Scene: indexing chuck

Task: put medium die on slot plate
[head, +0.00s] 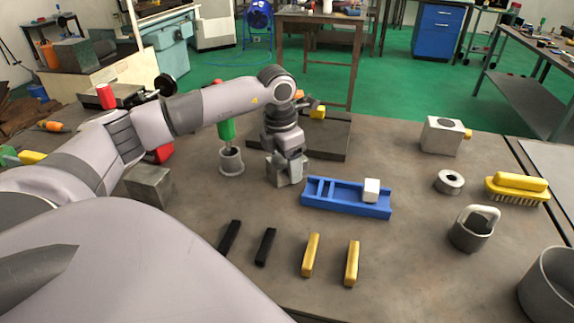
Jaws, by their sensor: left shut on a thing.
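The blue slot plate (330,199) lies on the table right of centre, with raised rims and cross walls. A small white block (371,189) sits at its right end; I cannot tell which size of die it is. My left gripper (286,172) points down just left of and behind the plate. It is shut on a grey block, low over or at the table top. Its fingers and the block are hard to tell apart here, and I cannot tell whether the block is the medium die. My right gripper is not in view.
Two black bars (265,247) and two yellow bars (311,255) lie in front of the plate. A grey cup with a green-handled tool (231,161) stands left of the gripper. A steel ring (449,182), handled weight (470,230) and yellow brush (517,188) are to the right.

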